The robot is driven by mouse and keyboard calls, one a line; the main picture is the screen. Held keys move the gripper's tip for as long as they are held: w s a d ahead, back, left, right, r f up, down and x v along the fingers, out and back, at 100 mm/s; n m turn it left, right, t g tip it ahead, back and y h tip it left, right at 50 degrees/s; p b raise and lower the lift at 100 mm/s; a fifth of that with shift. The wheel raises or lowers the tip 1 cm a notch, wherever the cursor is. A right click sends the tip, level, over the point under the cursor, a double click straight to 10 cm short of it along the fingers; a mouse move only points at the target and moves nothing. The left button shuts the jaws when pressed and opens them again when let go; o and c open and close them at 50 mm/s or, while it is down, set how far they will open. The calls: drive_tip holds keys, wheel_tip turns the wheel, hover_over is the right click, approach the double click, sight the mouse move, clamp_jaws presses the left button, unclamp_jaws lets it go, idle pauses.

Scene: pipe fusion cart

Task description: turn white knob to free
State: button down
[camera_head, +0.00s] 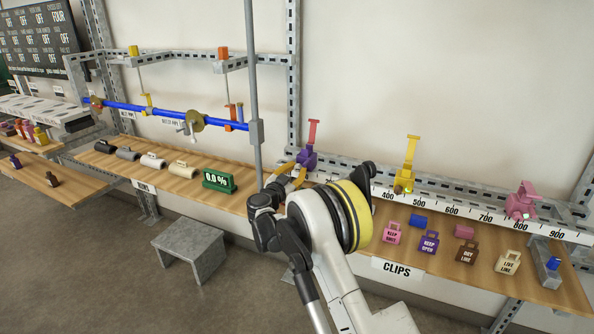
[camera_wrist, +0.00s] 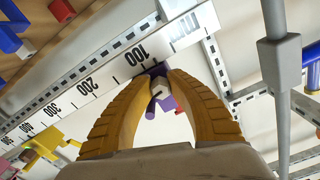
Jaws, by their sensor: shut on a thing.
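The white knob (camera_wrist: 161,88) shows in the wrist view as a small pale block between my yellow fingertips. My gripper (camera_wrist: 165,80) is shut on it. A purple clamp (camera_head: 307,158) stands at the left part of the scale rail, and purple parts of it show around the knob in the wrist view (camera_wrist: 168,102). In the head view my yellow fingers (camera_head: 291,179) are just below and left of this clamp, partly behind my arm, and the knob is hidden there. I cannot read any knob marking.
The scale rail (camera_head: 470,207) carries a yellow clamp (camera_head: 408,168) and a pink clamp (camera_head: 522,202). A grey vertical post (camera_head: 254,90) stands close left of my gripper. Several labelled clips, such as the brown one (camera_head: 467,252), lie on the right shelf. A green display (camera_head: 218,181) stands left.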

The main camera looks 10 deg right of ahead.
drive_tip(key=n, duration=0.4)
drive_tip(key=shift+n, duration=0.4)
drive_tip(key=c, duration=1.3)
unclamp_jaws()
drive_tip(key=shift+d, duration=0.1)
drive_tip(key=shift+o, duration=0.2)
drive_tip(key=v, duration=1.2)
